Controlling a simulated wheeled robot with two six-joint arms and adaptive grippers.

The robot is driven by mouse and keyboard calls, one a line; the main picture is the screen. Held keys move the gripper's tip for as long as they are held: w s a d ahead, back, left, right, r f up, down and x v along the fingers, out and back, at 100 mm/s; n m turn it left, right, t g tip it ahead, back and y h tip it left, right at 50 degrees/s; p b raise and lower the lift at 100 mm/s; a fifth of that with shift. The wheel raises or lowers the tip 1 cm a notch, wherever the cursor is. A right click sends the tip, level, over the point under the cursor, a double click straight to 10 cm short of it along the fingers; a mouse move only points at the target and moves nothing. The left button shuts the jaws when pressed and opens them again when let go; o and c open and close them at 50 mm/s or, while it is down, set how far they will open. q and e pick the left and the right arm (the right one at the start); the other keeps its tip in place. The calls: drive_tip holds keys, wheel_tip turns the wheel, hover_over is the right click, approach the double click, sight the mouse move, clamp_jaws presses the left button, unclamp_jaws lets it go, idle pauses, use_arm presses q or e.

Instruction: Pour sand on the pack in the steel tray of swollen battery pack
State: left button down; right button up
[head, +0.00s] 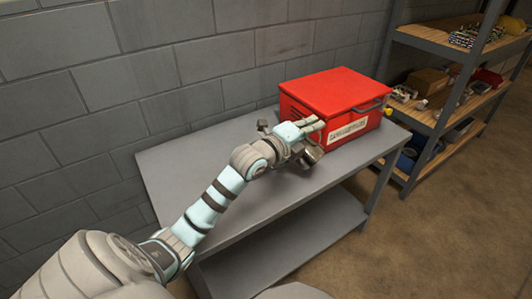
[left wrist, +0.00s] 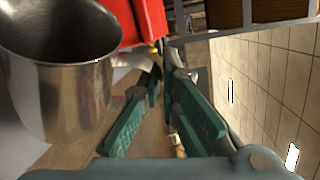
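My left gripper (head: 311,127) is above the grey table, at the front left of a red box. In the left wrist view its two teal fingers (left wrist: 161,75) come close together at the tips. A shiny metal pot (left wrist: 62,95) with a dark inside stands out at the left of that view, beside the left finger. A small part of a metal object (head: 313,154) shows under the gripper in the head view. I see no steel tray, battery pack or sand. My right gripper is out of view.
The red box (head: 333,92) with a white label stands closed on the grey table (head: 185,162), against the block wall. The table's left part and lower shelf (head: 290,252) are clear. A shelf rack (head: 440,45) with assorted items stands at the right.

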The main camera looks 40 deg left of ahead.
use_arm(q)
drive_tip(key=shift+s+a+f+n+t+b, duration=0.15)
drive_tip(key=shift+a+n+t+b, duration=0.35)
drive_tip(key=shift+n+b, duration=0.65)
drive_tip(key=shift+s+a+r+n+h, duration=0.1)
drive_tip(key=shift+a+r+n+h, duration=0.2)
drive_tip(key=shift+a+r+n, duration=0.1)
drive_tip(key=shift+s+a+r+n, duration=0.1)
drive_tip(key=shift+a+r+n, duration=0.15)
drive_tip(key=shift+n, duration=0.2)
drive_tip(key=shift+a+f, duration=0.2)
drive_tip(key=shift+s+a+f+n+t+b, duration=0.15)
drive_tip(key=shift+a+n+t+b, duration=0.3)
drive_tip(key=shift+n, duration=0.25)
drive_tip(key=shift+a+r+n+p, duration=0.2)
drive_tip(key=shift+n+p, duration=0.1)
drive_tip(key=shift+s+a+r+p, duration=0.1)
drive_tip(key=shift+a+r+p, duration=0.1)
drive_tip(key=shift+r+p, duration=0.1)
drive_tip(key=shift+a+r+n+t+p, duration=0.15)
drive_tip(key=shift+a+n+t+p, duration=0.2)
drive_tip(key=shift+n, duration=0.35)
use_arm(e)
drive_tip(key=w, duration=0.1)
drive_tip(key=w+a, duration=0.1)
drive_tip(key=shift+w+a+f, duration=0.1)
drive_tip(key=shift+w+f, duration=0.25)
